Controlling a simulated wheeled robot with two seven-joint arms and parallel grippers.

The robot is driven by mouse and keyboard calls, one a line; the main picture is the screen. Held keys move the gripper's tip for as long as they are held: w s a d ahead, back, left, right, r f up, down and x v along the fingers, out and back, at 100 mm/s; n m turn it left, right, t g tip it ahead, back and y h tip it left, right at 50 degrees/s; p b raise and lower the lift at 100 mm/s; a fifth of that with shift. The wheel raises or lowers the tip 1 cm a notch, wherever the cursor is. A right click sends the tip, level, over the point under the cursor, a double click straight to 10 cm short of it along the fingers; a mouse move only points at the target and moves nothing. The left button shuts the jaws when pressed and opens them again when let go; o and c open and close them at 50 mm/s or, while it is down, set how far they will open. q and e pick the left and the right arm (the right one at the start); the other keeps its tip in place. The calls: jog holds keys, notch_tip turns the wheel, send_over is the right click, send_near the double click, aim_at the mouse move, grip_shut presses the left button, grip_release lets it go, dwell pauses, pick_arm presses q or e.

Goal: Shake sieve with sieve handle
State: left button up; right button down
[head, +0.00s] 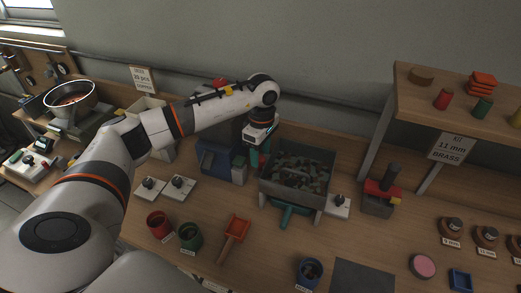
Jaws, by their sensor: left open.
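My left arm reaches over from the left, and my left gripper (258,155) points down by the far left corner of the sieve. It is open, with its teal-looking fingers partly hidden behind the sieve wall. I cannot tell whether it touches the sieve. My right gripper is not in view.
A blue box (213,160) stands left of the sieve. An orange scoop (235,232), a red cup (159,225), a green cup (190,236) and a blue cup (309,272) are in front.

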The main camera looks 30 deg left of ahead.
pick_arm(q)
jog(key=shift+s+f, duration=0.1)
jog(key=shift+f, duration=0.4)
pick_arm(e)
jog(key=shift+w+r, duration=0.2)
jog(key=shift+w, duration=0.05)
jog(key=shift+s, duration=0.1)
